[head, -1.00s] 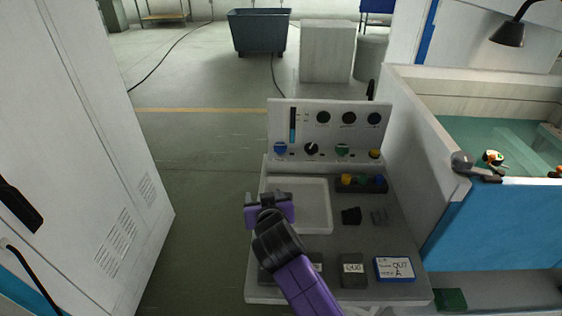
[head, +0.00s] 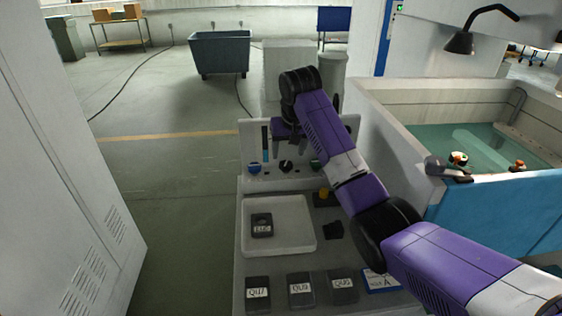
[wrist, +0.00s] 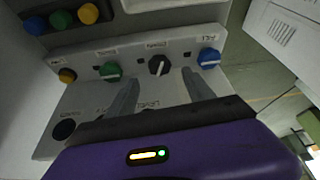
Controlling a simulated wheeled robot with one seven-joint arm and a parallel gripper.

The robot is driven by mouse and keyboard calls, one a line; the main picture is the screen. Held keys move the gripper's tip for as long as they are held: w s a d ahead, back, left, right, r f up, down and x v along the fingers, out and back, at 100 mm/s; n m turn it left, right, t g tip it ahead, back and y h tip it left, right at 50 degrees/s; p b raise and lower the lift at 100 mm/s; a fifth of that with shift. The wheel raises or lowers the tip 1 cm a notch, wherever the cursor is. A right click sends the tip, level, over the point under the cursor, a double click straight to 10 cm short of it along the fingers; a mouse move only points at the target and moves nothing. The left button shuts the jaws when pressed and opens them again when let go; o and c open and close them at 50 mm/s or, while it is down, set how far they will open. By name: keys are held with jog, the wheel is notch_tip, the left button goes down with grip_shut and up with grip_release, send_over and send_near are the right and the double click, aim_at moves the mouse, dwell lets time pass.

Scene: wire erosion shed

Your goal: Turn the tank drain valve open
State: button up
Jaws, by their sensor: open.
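The control panel (head: 345,130) stands upright at the back of the grey bench, partly hidden by my arm. Its lower row has a blue knob (head: 254,168), a black knob (head: 286,166) and a green knob (head: 316,163). The wrist view is upside down and shows the blue (wrist: 209,58), black (wrist: 158,65), green (wrist: 110,71) and yellow (wrist: 67,76) knobs. My gripper (wrist: 160,82) is open, its fingers around the line of the black knob, with no clear contact. The labels are unreadable, so I cannot tell which control is the drain valve.
A white tray (head: 305,246) on the bench holds a labelled dark block (head: 262,224). Several labelled blocks lie along the front edge. A water tank (head: 440,210) with a grey fitting (head: 436,165) stands at right. A white cabinet (head: 50,180) stands at left, with open floor between.

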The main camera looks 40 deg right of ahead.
aim_at(286, 164)
jog(key=shift+p+x, duration=0.35)
jog(key=shift+x, duration=2.8)
